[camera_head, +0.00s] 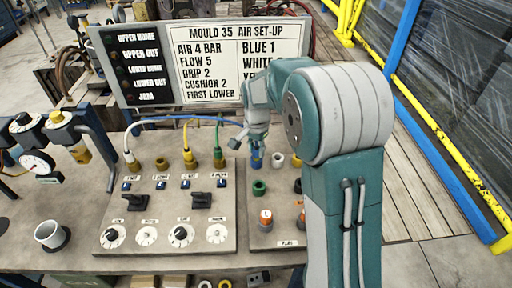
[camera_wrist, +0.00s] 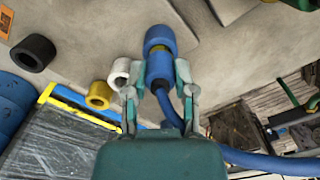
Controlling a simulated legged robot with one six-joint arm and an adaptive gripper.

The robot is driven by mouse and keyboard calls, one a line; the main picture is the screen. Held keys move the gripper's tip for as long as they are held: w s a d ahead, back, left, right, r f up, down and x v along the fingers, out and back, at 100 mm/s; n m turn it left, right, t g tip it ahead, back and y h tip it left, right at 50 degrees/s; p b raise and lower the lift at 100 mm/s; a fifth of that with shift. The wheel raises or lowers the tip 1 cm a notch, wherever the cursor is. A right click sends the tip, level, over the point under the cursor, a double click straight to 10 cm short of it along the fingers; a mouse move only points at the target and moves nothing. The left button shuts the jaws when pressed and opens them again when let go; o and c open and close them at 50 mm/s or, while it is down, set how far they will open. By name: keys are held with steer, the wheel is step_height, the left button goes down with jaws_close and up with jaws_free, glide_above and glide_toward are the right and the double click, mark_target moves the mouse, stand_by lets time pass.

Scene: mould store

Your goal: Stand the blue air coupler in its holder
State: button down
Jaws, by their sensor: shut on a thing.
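The blue air coupler (camera_wrist: 160,70) is between the two fingertips of my gripper (camera_wrist: 159,85), which is shut on it. A blue hose (camera_wrist: 265,162) trails from its near end, to the right. A wider blue ring-like part (camera_wrist: 160,37) shows at its far end; I cannot tell whether this is the holder or part of the coupler. In the head view my gripper (camera_head: 257,142) is over the back left of the right-hand board (camera_head: 275,238), with the blue coupler (camera_head: 256,158) below it. How far the coupler is in a holder cannot be told.
A white ring (camera_head: 279,159) and a green ring (camera_head: 259,187) stand close by. Black and yellow rings show in the wrist view (camera_wrist: 33,52). An orange-topped bottle (camera_head: 265,218) stands nearer the front. A panel (camera_head: 170,225) with dials and hoses lies left. A sign (camera_head: 210,65) stands behind.

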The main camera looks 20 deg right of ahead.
stand_by(0.3)
steer(key=shift+c, duration=1.8)
jaws_free()
steer(key=o, duration=0.4)
steer(key=shift+c, duration=0.2)
steer(key=shift+r, duration=3.7)
